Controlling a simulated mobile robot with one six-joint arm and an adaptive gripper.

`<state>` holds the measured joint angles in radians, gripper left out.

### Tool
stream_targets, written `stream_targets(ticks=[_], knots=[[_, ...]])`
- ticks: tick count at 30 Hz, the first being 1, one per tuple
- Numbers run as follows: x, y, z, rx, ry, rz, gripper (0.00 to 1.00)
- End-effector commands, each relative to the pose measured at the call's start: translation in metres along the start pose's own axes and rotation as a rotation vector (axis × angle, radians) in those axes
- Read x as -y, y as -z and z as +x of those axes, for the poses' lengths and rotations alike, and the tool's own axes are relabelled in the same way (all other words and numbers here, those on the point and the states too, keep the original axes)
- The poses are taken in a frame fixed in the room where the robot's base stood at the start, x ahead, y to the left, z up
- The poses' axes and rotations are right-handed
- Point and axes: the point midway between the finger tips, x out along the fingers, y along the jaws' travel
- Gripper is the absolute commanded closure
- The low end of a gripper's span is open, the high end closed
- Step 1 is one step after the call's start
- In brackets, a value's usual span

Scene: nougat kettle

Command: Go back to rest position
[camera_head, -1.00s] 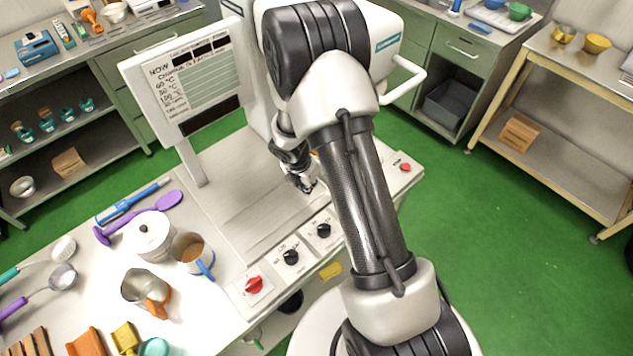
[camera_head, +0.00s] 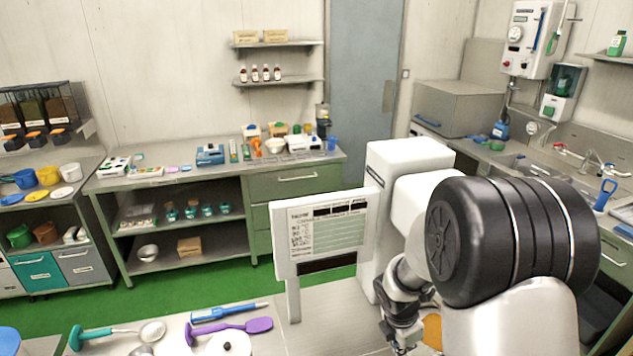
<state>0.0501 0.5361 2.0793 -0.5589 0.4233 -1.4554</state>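My gripper (camera_head: 405,338) is at the lower middle right of the head view, beside the white sign panel. It hangs low over the pale worktop, partly cut off by the lower edge. Its fingers are small and dark, and I cannot tell whether they are open or shut. My arm's large black joint and white links fill the lower right and hide part of the worktop.
The sign panel (camera_head: 325,232) stands upright close to my gripper. A purple spatula (camera_head: 230,330), a blue tool (camera_head: 228,312), a green-handled ladle (camera_head: 110,333) and a white lidded pot (camera_head: 228,345) lie at the lower left. Green floor (camera_head: 190,298) is clear behind.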

Motion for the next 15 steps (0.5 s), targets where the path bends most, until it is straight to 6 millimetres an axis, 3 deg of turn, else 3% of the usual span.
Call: stream_targets(ticks=[4, 9, 15], knots=[[0.014, -0.002, -0.047, 0.012, -0.051, 0.332, 1.00], [0.048, 0.009, -0.097, -0.019, -0.098, 0.743, 1.00], [0.098, 0.038, -0.136, -0.112, -0.139, 1.206, 1.00]])
